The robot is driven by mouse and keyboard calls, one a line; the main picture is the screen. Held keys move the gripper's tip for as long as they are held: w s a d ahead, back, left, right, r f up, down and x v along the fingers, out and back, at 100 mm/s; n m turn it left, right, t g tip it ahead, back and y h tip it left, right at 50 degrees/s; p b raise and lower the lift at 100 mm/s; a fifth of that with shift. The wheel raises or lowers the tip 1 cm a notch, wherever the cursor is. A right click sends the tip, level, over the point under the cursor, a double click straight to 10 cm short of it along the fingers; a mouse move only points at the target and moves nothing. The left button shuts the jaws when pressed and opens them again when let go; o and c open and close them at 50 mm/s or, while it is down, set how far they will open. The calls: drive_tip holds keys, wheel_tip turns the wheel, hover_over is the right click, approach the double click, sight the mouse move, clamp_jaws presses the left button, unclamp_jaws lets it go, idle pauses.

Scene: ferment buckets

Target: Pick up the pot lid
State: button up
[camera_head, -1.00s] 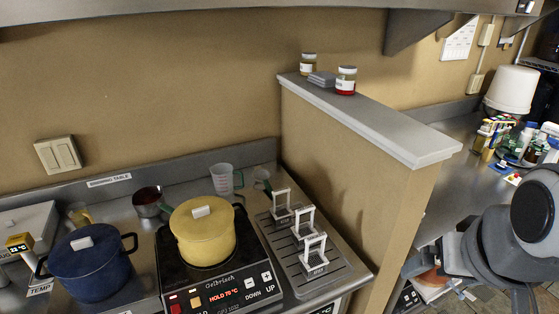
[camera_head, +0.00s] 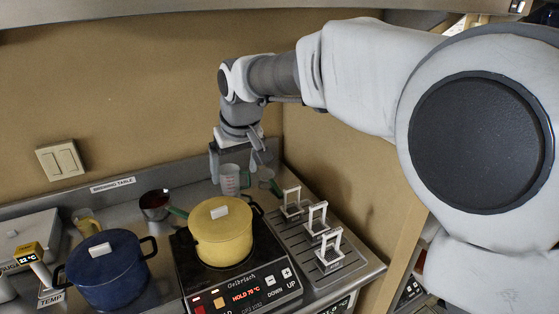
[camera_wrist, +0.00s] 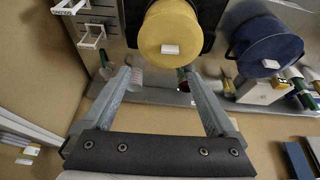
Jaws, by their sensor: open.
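A yellow pot stands on the cooktop with its yellow pot lid (camera_head: 208,221) on, topped by a white block handle. To its left stands a blue pot (camera_head: 110,285) with a blue lid (camera_head: 82,252) and a similar handle. My gripper (camera_head: 237,165) is open and empty, pointing down behind the yellow pot near the back wall. In the wrist view my open fingers (camera_wrist: 160,72) reach toward the yellow lid (camera_wrist: 165,28), which lies beyond the fingertips and is not touched. The blue lid (camera_wrist: 262,48) is to the right there.
The cooktop (camera_head: 245,287) displays "HOLD 78 °C". White stands (camera_head: 318,218) are on a ribbed tray to the right. A partition wall is farther right.

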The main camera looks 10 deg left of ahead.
drive_tip(key=a+f, duration=0.2)
drive_tip(key=a, duration=0.1)
drive_tip(key=p, duration=0.2)
hover_over(219, 209)
drive_tip(key=s+d, duration=0.2)
drive_tip(key=shift+n, duration=0.3)
wheel_tip(219, 209, down, 10)
drive_tip(key=shift+r, duration=0.1)
drive_tip(key=shift+p+x, duration=0.9)
drive_tip(key=shift+x, duration=2.1)
drive_tip(key=shift+a, duration=0.1)
drive_tip(key=shift+s, duration=0.1)
clamp_jaws()
